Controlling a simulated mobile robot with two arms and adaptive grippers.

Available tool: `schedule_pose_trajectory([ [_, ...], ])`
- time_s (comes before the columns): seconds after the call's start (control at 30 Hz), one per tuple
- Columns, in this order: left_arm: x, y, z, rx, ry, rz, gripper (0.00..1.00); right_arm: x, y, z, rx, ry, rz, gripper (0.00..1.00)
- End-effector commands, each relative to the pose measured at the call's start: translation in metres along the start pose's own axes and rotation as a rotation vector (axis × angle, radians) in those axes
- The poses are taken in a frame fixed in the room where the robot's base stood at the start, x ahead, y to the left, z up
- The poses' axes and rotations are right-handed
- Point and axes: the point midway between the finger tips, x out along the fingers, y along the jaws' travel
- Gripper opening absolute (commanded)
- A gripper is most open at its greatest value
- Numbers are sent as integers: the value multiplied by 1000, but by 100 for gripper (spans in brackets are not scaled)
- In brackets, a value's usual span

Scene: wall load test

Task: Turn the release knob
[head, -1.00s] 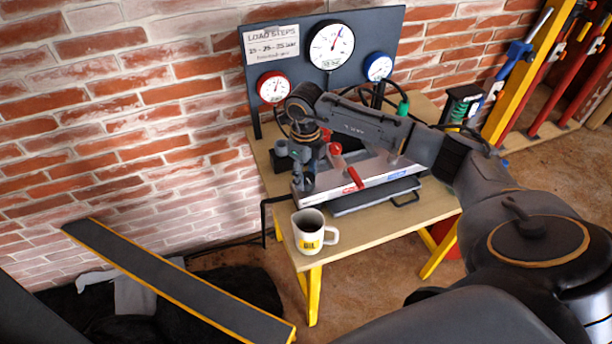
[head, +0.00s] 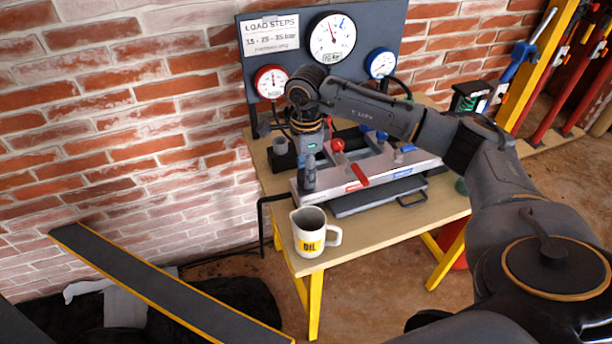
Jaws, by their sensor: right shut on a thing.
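My right gripper (head: 309,184) comes down over the left end of a silver metal block (head: 330,183) on the workbench. Its fingers are closed on a small part there, apparently the release knob; the fingers hide nearly all of it. A lever with a red ball (head: 337,145) and a red handle (head: 358,173) stand just right of the gripper, apart from it. A large white gauge (head: 332,38) is on the dark panel behind, its needle near the top, left of a blue mark. My left gripper is not in view.
A white mug marked OIL (head: 309,234) stands on the bench's front left corner, close below the gripper. A red gauge (head: 271,82) and a blue gauge (head: 383,64) flank the large one. A black and yellow beam (head: 165,284) lies front left. The bench's front right (head: 400,224) is clear.

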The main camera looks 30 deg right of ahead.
Motion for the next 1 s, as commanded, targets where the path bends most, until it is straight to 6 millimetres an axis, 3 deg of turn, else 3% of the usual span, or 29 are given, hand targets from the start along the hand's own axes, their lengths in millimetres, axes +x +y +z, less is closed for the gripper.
schedule_pose_trajectory([
  [0.5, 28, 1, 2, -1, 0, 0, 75, 1, 0, 0, -412, -7, -3, 11],
  [1.0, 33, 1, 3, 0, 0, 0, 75, -1, 0, 0, -543, -9, -3, 11],
])
